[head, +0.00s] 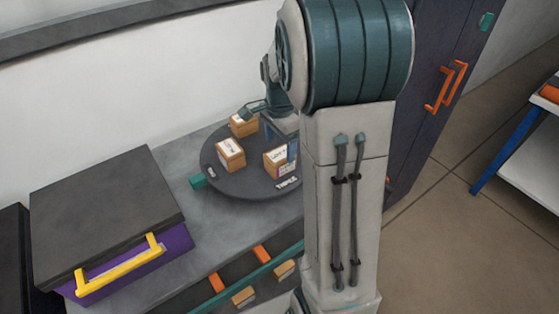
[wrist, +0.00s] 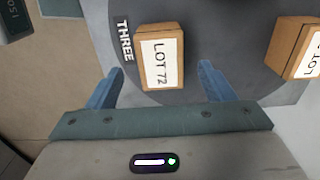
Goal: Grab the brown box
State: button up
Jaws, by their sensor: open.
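A brown box (wrist: 161,57) with a white "LOT 72" label stands on the dark round turntable (wrist: 213,22), beside the word "THREE". It shows in the head view (head: 276,161) at the turntable's right. My gripper (wrist: 157,70) is open, with a blue finger on either side of the box's near end; I cannot tell whether they touch it. In the head view my gripper (head: 279,139) is partly hidden by my arm. A second brown box (wrist: 292,47) is at the right of the wrist view. Two more brown boxes, one at left (head: 230,154) and one behind (head: 242,125), show in the head view.
The turntable sits on a grey counter (head: 215,222) against a white wall. A purple chest (head: 150,262) with a dark lid and yellow handle stands at left. A dark cabinet (head: 434,50) with orange handles and a white-topped table (head: 535,155) are at right. Floor between them is clear.

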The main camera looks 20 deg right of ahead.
aim_at(280, 154)
notch_tip(280, 154, down, 5)
jog(key=shift+r+p, duration=0.1)
jog(key=shift+p, duration=0.35)
jog(key=c, duration=1.1)
jog(key=shift+w+r, duration=0.1)
